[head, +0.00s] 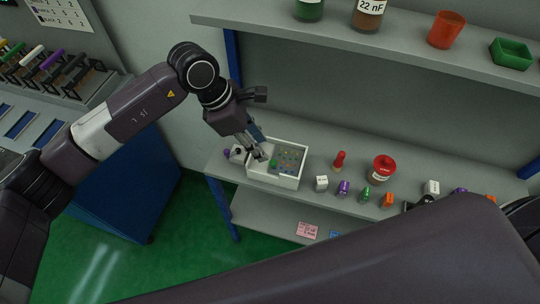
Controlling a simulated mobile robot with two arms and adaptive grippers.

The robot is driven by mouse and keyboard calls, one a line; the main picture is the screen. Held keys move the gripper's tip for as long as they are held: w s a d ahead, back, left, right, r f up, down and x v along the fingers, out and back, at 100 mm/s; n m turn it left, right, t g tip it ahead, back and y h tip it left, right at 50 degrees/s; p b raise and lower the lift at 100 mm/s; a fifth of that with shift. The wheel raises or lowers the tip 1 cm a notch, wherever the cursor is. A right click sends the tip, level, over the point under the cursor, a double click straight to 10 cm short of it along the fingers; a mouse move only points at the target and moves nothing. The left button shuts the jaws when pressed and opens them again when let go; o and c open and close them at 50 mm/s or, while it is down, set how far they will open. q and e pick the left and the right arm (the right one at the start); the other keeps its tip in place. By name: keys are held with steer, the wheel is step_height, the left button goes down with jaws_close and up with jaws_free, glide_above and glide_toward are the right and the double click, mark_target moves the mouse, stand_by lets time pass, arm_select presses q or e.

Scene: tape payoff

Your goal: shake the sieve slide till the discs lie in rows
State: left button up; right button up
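A white box-like tray (276,181), which looks like the sieve slide, stands on the bench at its left end. Several small coloured discs (288,154) show on its surface, some green and some yellow or red; they are too small to tell whether they lie in rows. A larger green piece (273,163) is at the tray's front left part. My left gripper (259,154) points down at the tray's left part. I cannot tell whether its fingers touch or hold anything. My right gripper is not in view.
On the bench right of the tray are a white block (321,183), a red peg-like piece (339,161), a red-lidded jar (381,169) and several small coloured pieces. A shelf (400,48) with bottles and cups hangs above. My dark arm link covers the bottom right.

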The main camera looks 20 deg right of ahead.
mark_target(272, 161)
arm_select(q)
steer(key=p+x, duration=0.2)
steer(key=x, duration=0.5)
steer(key=shift+f, duration=0.35)
jaws_close()
